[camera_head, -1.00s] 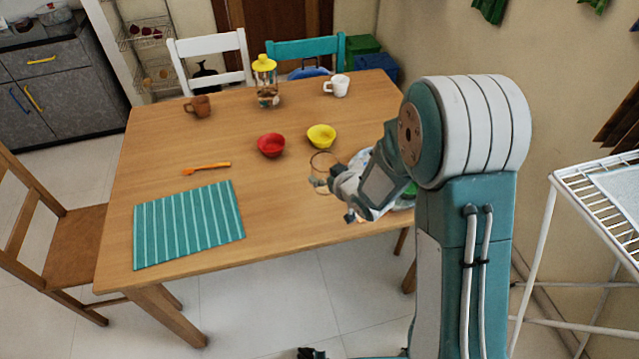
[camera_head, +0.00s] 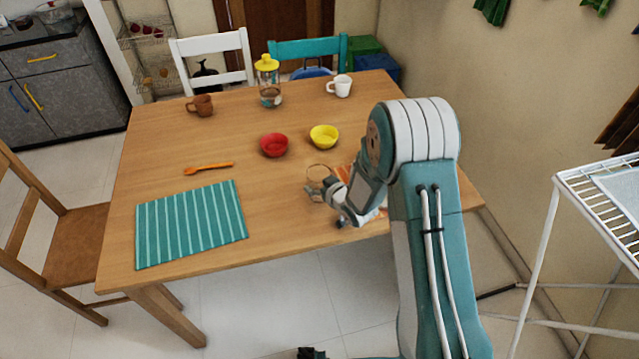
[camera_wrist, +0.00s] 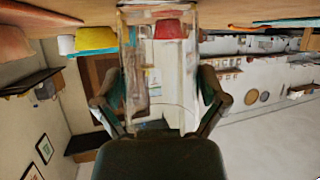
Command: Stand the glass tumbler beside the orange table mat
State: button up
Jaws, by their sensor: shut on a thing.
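The clear glass tumbler (camera_head: 318,173) is between the fingers of my gripper (camera_head: 327,190), over the right part of the table. In the wrist view, the tumbler (camera_wrist: 160,65) fills the space between both fingers of my gripper (camera_wrist: 160,100), and the red bowl shows through it. I cannot tell whether its base touches the tabletop. The orange table mat (camera_head: 346,173) lies just right of the tumbler, mostly hidden behind my arm. An orange patch, likely the mat, shows in the wrist view (camera_wrist: 13,46).
A red bowl (camera_head: 274,145) and a yellow bowl (camera_head: 323,136) stand behind the tumbler. An orange utensil (camera_head: 209,168) and a teal striped mat (camera_head: 191,226) lie left. A jar (camera_head: 268,85), brown mug (camera_head: 200,105) and white mug (camera_head: 340,86) stand at the back. The table between teal mat and tumbler is clear.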

jog(key=o, duration=1)
jog(key=shift+f, duration=0.1)
jog(key=shift+c, duration=0.2)
jog(key=shift+d, duration=0.2)
jog(key=v, duration=1.2)
jog(key=s+d+r+m+g+h, duration=0.1)
jog(key=s+d+r+m+h, duration=0.15)
jog(key=d+r, duration=0.4)
jog(key=s+d+r+m+h, duration=0.1)
jog(key=s+d+r+h, duration=0.2)
jog(key=r, duration=0.6)
jog(key=s+r+m+g, duration=0.1)
jog(key=s+r, duration=0.2)
jog(key=s, duration=0.3)
jog(key=s+r+m+g+h, duration=0.1)
jog(key=s+r, duration=0.2)
jog(key=s, duration=0.4)
jog(key=s+d+r+m+g, duration=0.1)
jog(key=s+r+g, duration=0.1)
jog(key=s, duration=0.4)
jog(key=shift+s+r, duration=0.3)
jog(key=shift+r, duration=0.25)
